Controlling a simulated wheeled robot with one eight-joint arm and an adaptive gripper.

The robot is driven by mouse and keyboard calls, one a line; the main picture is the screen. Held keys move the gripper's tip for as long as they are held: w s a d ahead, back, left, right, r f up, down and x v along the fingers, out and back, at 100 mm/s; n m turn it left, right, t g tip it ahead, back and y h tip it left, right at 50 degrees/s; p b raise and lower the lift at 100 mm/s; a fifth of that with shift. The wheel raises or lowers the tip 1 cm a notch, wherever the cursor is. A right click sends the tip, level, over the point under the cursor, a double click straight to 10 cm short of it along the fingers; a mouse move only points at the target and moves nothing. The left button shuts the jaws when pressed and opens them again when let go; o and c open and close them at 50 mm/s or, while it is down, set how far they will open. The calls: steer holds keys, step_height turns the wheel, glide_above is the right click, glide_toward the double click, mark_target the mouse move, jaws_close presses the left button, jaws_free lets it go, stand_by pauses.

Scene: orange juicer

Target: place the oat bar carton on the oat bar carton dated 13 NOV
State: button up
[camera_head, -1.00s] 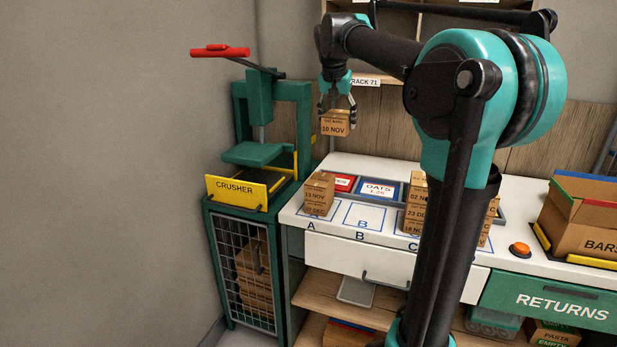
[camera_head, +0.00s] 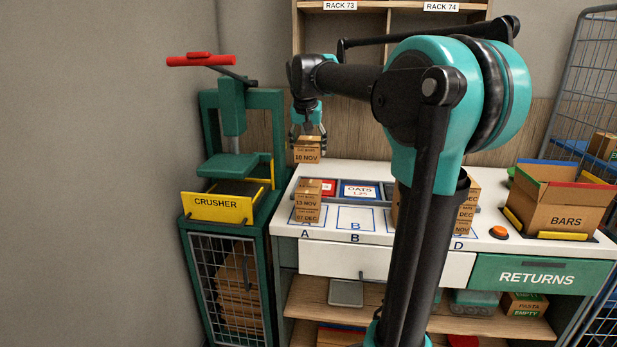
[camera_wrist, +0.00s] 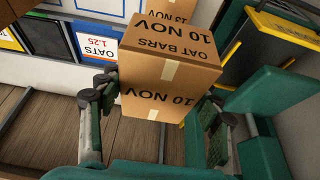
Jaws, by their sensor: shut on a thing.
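My gripper (camera_head: 308,137) is shut on an oat bar carton (camera_head: 307,155) marked 10 NOV and holds it in the air. In the wrist view the held carton (camera_wrist: 165,75) sits between the two fingers, with its OAT BARS 10 NOV label showing. The oat bar carton dated 13 NOV (camera_head: 307,199) is the top of a stack on square A, upon a carton marked 07 DEC (camera_head: 306,216). In the head view the held carton appears above this stack, with a gap. In the wrist view the 13 NOV carton (camera_wrist: 170,12) is partly hidden behind the held one.
Square B (camera_head: 355,217) is bare. More carton stacks (camera_head: 466,207) stand further right, partly hidden by my arm. A green crusher (camera_head: 232,165) stands left of the counter. An open BARS box (camera_head: 562,208) and an orange button (camera_head: 498,232) are at right.

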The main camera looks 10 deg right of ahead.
mark_target(306, 145)
step_height(306, 145, down, 10)
steer(key=shift+r, duration=0.15)
stand_by(0.3)
steer(key=o, duration=1.3)
steer(key=v, duration=1.2)
steer(key=s+d+f+n, duration=0.1)
steer(key=s+d+f, duration=0.1)
steer(key=s+f, duration=1.1)
steer(key=s+d+f+n+y, duration=0.1)
steer(key=s+d+f+n, duration=0.1)
steer(key=s+f, duration=1.1)
step_height(306, 145, down, 7)
steer(key=shift+d+f+n, duration=0.1)
steer(key=shift+d+n, duration=0.2)
steer(key=shift+d, duration=0.45)
steer(key=shift+s, duration=0.1)
